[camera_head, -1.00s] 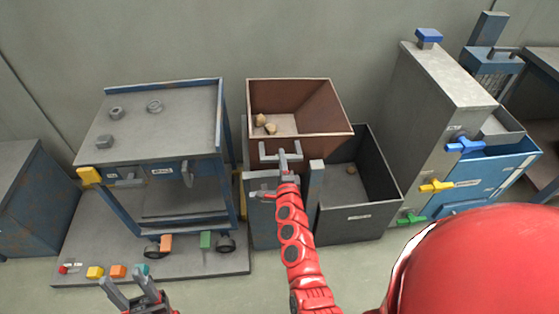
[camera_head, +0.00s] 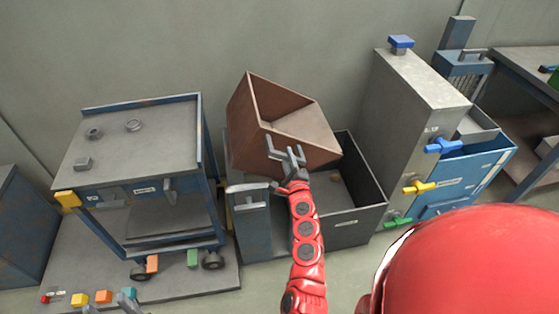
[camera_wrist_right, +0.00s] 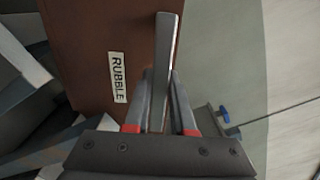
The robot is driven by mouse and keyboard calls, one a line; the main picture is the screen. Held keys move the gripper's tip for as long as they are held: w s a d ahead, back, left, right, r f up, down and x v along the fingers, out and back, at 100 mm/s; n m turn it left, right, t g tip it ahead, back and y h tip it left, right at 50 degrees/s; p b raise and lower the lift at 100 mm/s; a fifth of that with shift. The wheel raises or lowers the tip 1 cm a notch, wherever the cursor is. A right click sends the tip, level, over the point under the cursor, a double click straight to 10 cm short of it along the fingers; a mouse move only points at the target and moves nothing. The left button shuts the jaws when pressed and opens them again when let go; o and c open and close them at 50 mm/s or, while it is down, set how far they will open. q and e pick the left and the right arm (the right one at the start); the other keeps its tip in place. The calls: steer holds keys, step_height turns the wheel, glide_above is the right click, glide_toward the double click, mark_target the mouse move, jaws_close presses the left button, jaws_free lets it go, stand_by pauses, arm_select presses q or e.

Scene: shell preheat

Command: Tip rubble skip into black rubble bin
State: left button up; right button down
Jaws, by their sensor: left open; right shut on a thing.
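The brown rubble skip (camera_head: 308,125) is tipped to the right in the head view, its open side leaning over the black rubble bin (camera_head: 350,228). No rubble shows in the visible part of the skip. A small tan piece (camera_head: 335,179) shows inside the bin; the skip hides much of the bin's interior. My right gripper (camera_head: 287,156) is shut on the skip's grey handle. In the right wrist view the handle (camera_wrist_right: 166,65) stands between the fingers beside the RUBBLE label (camera_wrist_right: 117,77).
A blue-grey cart (camera_head: 125,150) with metal parts on top stands on the left. A grey cabinet (camera_head: 410,105) with blue, yellow and green handles stands right of the bin. Coloured blocks (camera_head: 103,297) lie on the low platform at the lower left.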

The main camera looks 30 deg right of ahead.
mark_target(299, 158)
steer(key=d, duration=0.1)
steer(key=d+r+m, duration=0.1)
steer(key=s+d+m, duration=0.1)
steer(key=shift+d+r, duration=0.15)
steer(key=shift+d, duration=0.15)
steer(key=s+d+f+m, duration=0.2)
steer(key=d+m, duration=0.3)
steer(key=d, duration=0.2)
steer(key=s+d+f+m, duration=0.2)
steer(key=d+f+m, duration=0.1)
steer(key=d+m, duration=0.2)
steer(key=shift+s+d+f+m, duration=0.15)
steer(key=shift+d+f+m, duration=0.2)
steer(key=shift+d, duration=0.9)
steer(key=c, duration=0.8)
jaws_free()
steer(key=shift+o, duration=0.2)
steer(key=shift+s, duration=0.1)
steer(key=v, duration=1.7)
steer(key=shift+a+b, duration=0.15)
steer(key=shift+b, duration=0.3)
